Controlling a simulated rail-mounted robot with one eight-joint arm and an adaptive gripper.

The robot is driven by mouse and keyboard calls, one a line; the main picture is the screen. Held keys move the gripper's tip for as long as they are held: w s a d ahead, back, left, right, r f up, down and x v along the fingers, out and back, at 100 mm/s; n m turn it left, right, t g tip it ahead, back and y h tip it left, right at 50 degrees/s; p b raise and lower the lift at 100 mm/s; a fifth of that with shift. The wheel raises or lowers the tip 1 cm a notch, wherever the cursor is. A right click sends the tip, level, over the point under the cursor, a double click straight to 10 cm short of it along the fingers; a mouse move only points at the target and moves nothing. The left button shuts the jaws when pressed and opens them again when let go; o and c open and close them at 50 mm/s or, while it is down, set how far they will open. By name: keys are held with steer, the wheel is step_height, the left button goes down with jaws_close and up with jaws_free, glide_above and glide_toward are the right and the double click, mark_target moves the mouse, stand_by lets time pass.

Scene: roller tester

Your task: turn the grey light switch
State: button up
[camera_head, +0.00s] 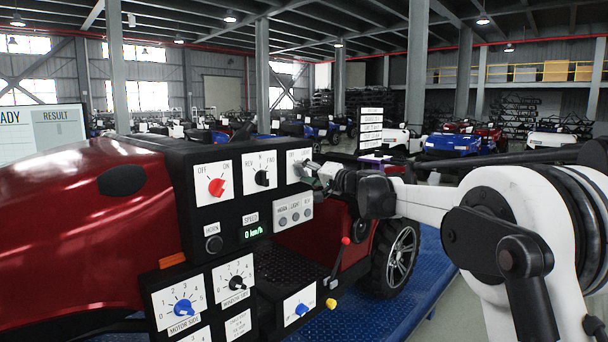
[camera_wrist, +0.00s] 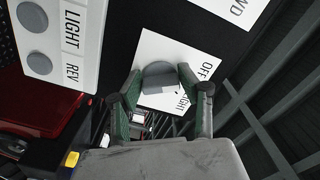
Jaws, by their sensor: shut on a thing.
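The grey light switch (camera_wrist: 159,74) is a round knob with a raised bar on a white plate (camera_wrist: 150,46) marked OFF, in the middle of the wrist view. The two green-padded fingers of my gripper (camera_wrist: 160,84) stand on either side of the knob and are shut on it. The plate's other lettering is partly covered. In the head view, my gripper (camera_head: 321,174) reaches in from the right to the white plate (camera_head: 293,157) at the panel's upper right, and hides most of the switch.
The black panel (camera_head: 232,225) also bears a red OFF/ON knob (camera_head: 216,187), a black REV/N/FWD knob (camera_head: 262,178), a speed display (camera_head: 254,232) and several indicators. A red-tipped lever (camera_head: 345,241) and a yellow button (camera_head: 331,303) stick out below.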

stand_by(0.3)
steer(key=o, duration=1.2)
steer(key=shift+c, duration=0.2)
steer(key=shift+d, duration=0.1)
steer(key=v, duration=1.2)
steer(key=shift+s, duration=0.1)
steer(key=s+d+f+n+g+h+b, duration=0.1)
steer(key=s+d+f+h, duration=0.15)
steer(key=s, duration=0.55)
steer(key=s+d+f+g+h, duration=0.1)
steer(key=s+f+h, duration=0.15)
steer(key=s, duration=0.65)
steer(key=s+d+f+n+g+h+b, duration=0.1)
steer(key=s+f, duration=0.3)
steer(key=s, duration=0.4)
steer(key=s+d+f+h, duration=0.2)
steer(key=s+d+f, duration=0.2)
steer(key=s, duration=0.4)
steer(key=s+d+f+h, duration=0.3)
steer(key=s+d+f, duration=0.2)
steer(key=s+f, duration=0.2)
steer(key=s+d+f+g+h+b, duration=0.1)
steer(key=s+d+f+h, duration=0.2)
steer(key=s, duration=0.6)
step_height(320, 180, down, 3)
steer(key=shift+s+d, duration=0.35)
steer(key=shift+d, duration=0.6)
